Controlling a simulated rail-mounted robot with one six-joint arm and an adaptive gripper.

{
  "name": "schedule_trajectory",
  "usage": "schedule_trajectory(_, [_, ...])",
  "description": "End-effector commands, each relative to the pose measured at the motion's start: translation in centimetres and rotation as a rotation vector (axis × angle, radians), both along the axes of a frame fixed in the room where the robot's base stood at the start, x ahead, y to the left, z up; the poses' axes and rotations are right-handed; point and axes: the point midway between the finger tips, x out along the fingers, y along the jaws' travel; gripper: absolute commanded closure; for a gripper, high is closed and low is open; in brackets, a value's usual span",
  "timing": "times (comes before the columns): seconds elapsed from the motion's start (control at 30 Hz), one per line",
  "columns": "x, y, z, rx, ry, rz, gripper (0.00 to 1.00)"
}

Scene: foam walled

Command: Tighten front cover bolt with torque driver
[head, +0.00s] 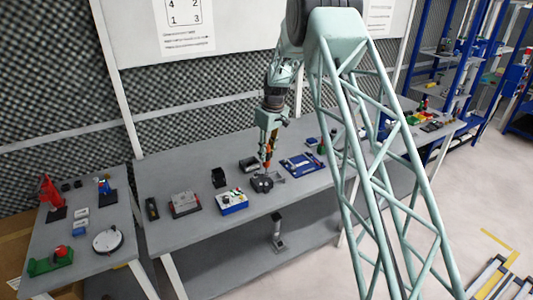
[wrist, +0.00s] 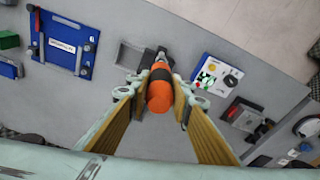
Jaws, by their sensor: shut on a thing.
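My gripper (head: 268,160) points down over the main bench. In the wrist view its two yellow-padded fingers (wrist: 160,97) are shut on the torque driver (wrist: 159,96), seen from above as an orange-red handle with a dark band. In the head view a red-orange strip of the driver (head: 268,150) shows between the fingers, upright. Below it sits a small dark grey assembly (head: 262,185) on the bench, probably the part with the front cover. The driver's tip is at or just above it; I cannot tell if they touch. The bolt is hidden.
A grey tray-like piece (wrist: 130,56) lies beside the assembly. A blue board (head: 302,164) lies to its right, a blue-and-white button box (head: 232,202) to its left. A dark box (head: 249,164) stands behind. A side table (head: 85,255) carries several items.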

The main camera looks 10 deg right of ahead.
Motion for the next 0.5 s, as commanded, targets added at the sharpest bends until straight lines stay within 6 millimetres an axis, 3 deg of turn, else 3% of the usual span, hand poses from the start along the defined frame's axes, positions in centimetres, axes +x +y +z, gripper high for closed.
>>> schedule_trajectory(0.5, [0.0, 0.0, -3.0, 0.000, 0.000, 0.000, 0.92])
